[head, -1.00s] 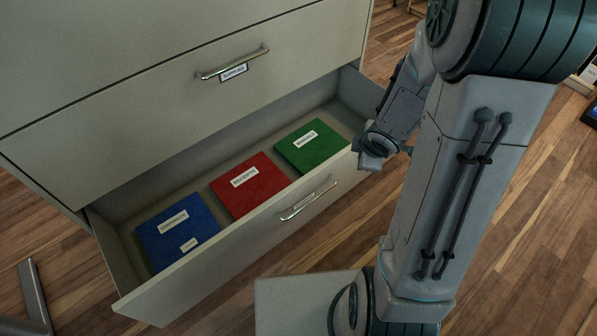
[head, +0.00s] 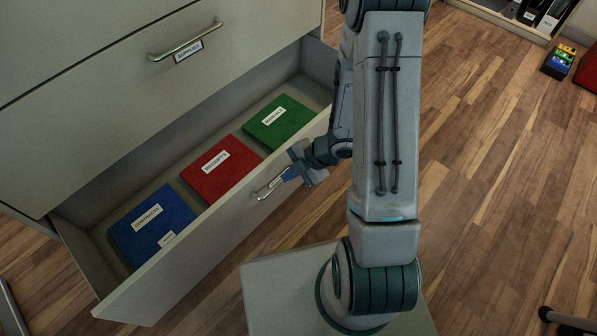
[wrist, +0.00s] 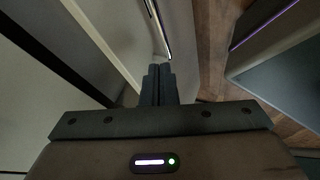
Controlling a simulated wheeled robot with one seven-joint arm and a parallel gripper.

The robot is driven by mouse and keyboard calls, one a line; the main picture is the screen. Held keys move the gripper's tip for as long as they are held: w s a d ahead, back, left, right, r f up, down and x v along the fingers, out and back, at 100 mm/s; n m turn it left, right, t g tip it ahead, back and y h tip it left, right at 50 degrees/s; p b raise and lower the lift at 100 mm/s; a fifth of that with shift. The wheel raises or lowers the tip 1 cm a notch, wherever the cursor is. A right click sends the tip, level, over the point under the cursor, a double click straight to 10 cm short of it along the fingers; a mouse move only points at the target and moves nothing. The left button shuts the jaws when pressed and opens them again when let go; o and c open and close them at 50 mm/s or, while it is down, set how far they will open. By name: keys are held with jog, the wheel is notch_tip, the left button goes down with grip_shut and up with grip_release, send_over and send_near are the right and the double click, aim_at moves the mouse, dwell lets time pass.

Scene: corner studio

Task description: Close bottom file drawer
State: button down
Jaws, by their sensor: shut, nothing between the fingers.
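The bottom file drawer (head: 160,290) is pulled out of the grey cabinet. Blue (head: 152,224), red (head: 218,166) and green (head: 271,122) labelled folders lie flat in it. Its front has a metal bar handle (head: 270,184). My gripper (head: 292,174) is at the drawer front, by the right end of the handle. In the wrist view my gripper (wrist: 158,84) has its fingers together and empty, with the handle (wrist: 157,28) just ahead of the tips. I cannot tell whether the fingers touch the drawer front.
The closed drawer above (head: 110,95) has its own handle (head: 185,42) and overhangs the open one. A small box with coloured items (head: 559,62) and a red object (head: 588,70) lie at the far right.

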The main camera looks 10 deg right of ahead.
aim_at(263, 177)
jog(key=w+a, duration=0.1)
jog(key=w+a+f+b, duration=0.1)
jog(key=w+a+f, duration=0.1)
jog(key=shift+w+a+f+b, duration=0.15)
jog(key=shift+a+f+b, duration=0.1)
jog(key=shift+a+b, duration=0.15)
jog(key=shift+w+a, duration=0.1)
jog(key=shift+w, duration=0.2)
jog(key=shift+r, duration=0.1)
